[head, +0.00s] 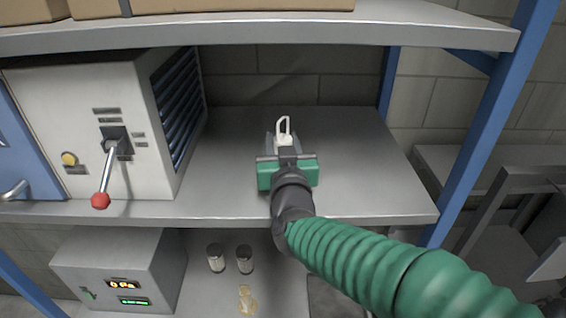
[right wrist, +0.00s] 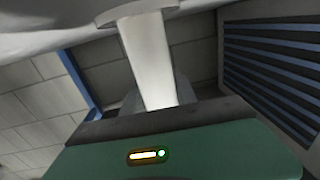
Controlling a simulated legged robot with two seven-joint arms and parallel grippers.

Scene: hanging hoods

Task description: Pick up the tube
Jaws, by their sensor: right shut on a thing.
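The white tube (head: 283,126) stands up from my right gripper (head: 283,145), over the middle shelf. Its upper part has a thin white loop or handle. My right gripper is shut on the tube, with one finger on each side of it. In the right wrist view the tube (right wrist: 150,58) is a pale cylinder with a wider flange at its top, and the gripper (right wrist: 157,95) covers its lower end. I cannot tell whether the tube touches the shelf. My left gripper is not in view.
The grey middle shelf (head: 360,165) is bare around the gripper. A white machine (head: 85,130) with a red-knobbed lever (head: 105,180) and vents stands at left. An upper shelf (head: 420,25) overhangs, and a blue post (head: 490,130) stands at right. Two small jars (head: 230,258) sit below.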

